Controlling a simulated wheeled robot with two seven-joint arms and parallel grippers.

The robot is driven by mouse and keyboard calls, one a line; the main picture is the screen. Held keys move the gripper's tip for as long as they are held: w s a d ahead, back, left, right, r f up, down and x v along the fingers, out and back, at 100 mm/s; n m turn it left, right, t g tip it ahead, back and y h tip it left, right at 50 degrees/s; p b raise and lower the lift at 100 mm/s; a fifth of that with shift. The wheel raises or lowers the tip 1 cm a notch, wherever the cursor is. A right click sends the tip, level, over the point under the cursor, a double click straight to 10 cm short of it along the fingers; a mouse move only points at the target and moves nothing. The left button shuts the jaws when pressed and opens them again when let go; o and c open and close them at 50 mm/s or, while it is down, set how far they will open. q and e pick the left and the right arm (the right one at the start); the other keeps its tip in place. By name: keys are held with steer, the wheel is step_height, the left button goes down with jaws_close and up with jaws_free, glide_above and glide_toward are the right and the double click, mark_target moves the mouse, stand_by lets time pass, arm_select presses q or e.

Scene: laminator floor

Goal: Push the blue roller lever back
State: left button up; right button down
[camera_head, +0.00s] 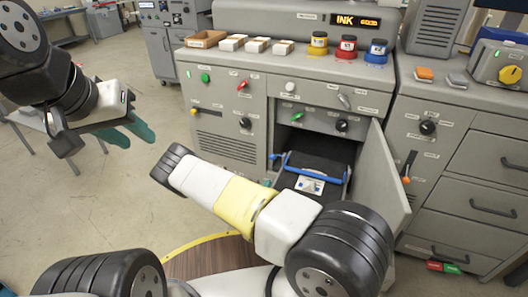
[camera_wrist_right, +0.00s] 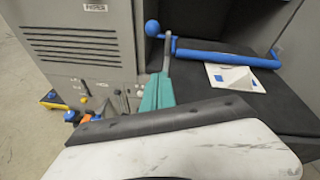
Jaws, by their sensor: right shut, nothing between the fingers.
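The blue roller lever (camera_head: 312,172) spans the open compartment in the machine's front. In the right wrist view, its blue bar (camera_wrist_right: 228,57) runs across the dark interior, with a round blue knob (camera_wrist_right: 152,28) at the left end. My right gripper (camera_wrist_right: 167,45) is shut and empty, its teal fingers pointing at the lever's left end near the knob; I cannot tell whether they touch it. In the head view my right arm hides most of that gripper. My left gripper (camera_head: 139,141) hangs open and empty over the floor at the left, far from the lever.
A grey door (camera_head: 382,180) stands open on the compartment's right. A white plate (camera_head: 309,186) with blue marks lies below the bar. Ink pots (camera_head: 347,48) and small boxes (camera_head: 256,45) stand on the machine top.

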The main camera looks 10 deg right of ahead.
steer(key=w+d, duration=0.4)
steer(key=w, duration=0.6)
steer(key=shift+w+d+r, duration=0.3)
steer(key=shift+d+r, duration=0.05)
steer(key=shift+d, duration=0.05)
steer(key=shift+a+r, duration=0.1)
